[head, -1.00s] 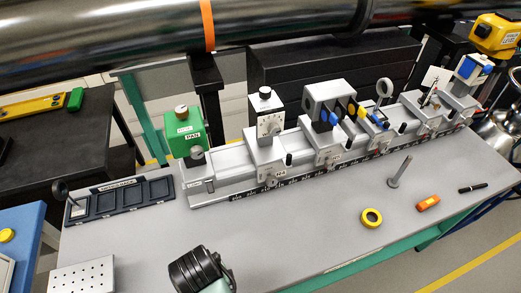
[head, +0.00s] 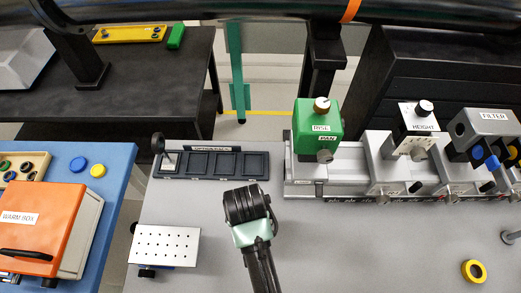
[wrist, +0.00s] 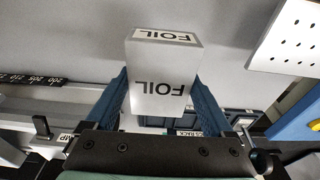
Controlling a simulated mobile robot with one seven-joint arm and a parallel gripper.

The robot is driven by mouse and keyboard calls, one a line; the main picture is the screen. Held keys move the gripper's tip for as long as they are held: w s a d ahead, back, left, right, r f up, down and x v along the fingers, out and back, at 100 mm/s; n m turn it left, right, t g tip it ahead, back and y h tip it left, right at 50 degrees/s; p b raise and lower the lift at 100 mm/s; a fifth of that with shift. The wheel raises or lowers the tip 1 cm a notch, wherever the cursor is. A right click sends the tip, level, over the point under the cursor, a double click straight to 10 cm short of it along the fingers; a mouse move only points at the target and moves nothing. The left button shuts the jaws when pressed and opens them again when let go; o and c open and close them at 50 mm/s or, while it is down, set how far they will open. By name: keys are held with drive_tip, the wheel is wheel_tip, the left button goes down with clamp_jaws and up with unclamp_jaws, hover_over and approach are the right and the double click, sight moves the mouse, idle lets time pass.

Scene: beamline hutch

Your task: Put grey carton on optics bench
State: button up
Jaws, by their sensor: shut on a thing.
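The grey carton (wrist: 160,92) is a light grey box marked FOIL on two faces. In the wrist view my gripper (wrist: 162,76) is shut on it, one blue finger on each side. The optics bench, a broad grey tabletop (head: 350,245), lies under my arm in the head view. It also fills the background behind the carton in the wrist view (wrist: 70,35). In the head view my wrist hides the carton and the fingers. I cannot tell how high the carton is above the bench.
The optics rack (head: 213,165) lies beyond my wrist. A perforated plate (head: 165,244) is left. A green box (head: 318,125) and rail mounts stand right, with a yellow ring (head: 473,271) nearer. An orange warm box (head: 45,225) stands on the blue table. Bench centre-right is clear.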

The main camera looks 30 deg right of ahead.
wheel_tip(320, 180, down, 8)
drive_tip(key=shift+f, duration=0.1)
idle(0.4)
drive_tip(key=shift+f, duration=0.25)
drive_tip(key=o, duration=1.1)
drive_tip(key=shift+o, duration=0.2)
drive_tip(key=shift+r, duration=0.1)
